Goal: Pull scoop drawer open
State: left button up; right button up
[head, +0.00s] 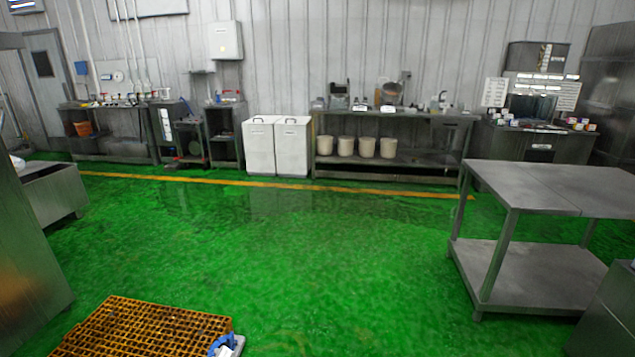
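No drawer can be made out for certain as the scoop drawer. A long steel workbench (390,116) stands against the far wall, with what looks like a closed drawer front (450,124) under its right end. To its right, a dark metal cabinet (528,146) has a small light handle or label on its front; whether that is a drawer is too small to tell. Both are far across the room. Neither of my grippers shows in the head view.
Green floor (270,235) lies open ahead, crossed by a yellow line (275,185). An orange grated platform (150,328) is at the bottom left. A two-tier steel table (550,185) stands at the right. White bins (259,148) and several beige buckets (346,146) are by the wall.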

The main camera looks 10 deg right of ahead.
aim_at(443, 124)
jog(key=i+l+z, duration=0.35)
jog(key=i, duration=0.35)
jog(key=i+z, duration=0.4)
jog(key=i, duration=2.75)
jog(key=i+z, duration=0.15)
jog(key=i, duration=0.45)
jog(key=i+l+z, duration=0.2)
jog(key=i, duration=0.35)
jog(key=i+j+z, duration=0.15)
jog(key=i, duration=0.45)
jog(key=i+j+z, duration=0.15)
jog(key=i, duration=0.4)
jog(key=i+j+z, duration=0.2)
jog(key=i, duration=0.35)
jog(key=i+j, duration=0.1)
jog(key=i, duration=0.4)
jog(key=i+j+z, duration=0.15)
jog(key=i, duration=0.35)
jog(key=i+j, duration=0.35)
